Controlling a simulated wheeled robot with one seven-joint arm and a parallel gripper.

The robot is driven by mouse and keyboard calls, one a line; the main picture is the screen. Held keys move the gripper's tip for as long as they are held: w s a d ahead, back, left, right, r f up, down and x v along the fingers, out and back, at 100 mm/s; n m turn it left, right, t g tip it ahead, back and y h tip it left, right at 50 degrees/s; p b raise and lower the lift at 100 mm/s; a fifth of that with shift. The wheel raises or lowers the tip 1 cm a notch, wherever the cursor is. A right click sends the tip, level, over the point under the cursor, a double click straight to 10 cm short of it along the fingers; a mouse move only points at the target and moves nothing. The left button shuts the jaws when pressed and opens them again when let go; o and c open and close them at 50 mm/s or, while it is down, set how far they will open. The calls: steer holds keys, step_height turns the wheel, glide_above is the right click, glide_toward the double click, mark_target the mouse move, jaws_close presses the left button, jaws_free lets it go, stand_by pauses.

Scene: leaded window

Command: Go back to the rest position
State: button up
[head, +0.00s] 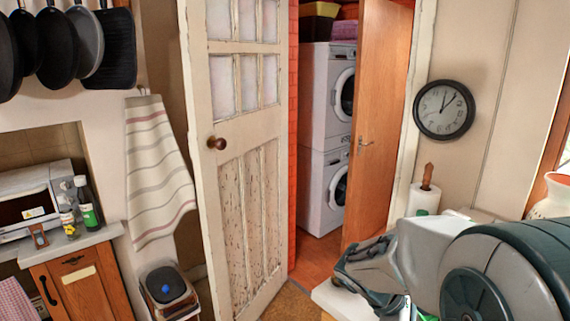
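My arm comes in from the lower right corner, with its large grey and dark green links closest to the camera. Its dark far end, which looks like my gripper (362,268), is over a pale surface (332,297) at the bottom. I cannot make out the fingertips or whether anything is between them. The white panelled door (240,150) with small leaded panes (235,83) and a brown knob (216,143) stands ajar to the left of my gripper, apart from it.
A wooden door (378,120) stands open before stacked white washing machines (325,130). A paper towel roll (424,197) and a white vase (553,197) stand behind my arm. A wooden cabinet (85,285) and a bin (168,288) are at left.

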steer(key=s+a+r+m+t+y, duration=0.4)
steer(key=s+a+m+y, duration=0.4)
steer(key=a+m, duration=0.4)
steer(key=shift+s+r+t+y, duration=0.2)
steer(key=shift+s+t+y, duration=0.1)
steer(key=shift+s, duration=0.3)
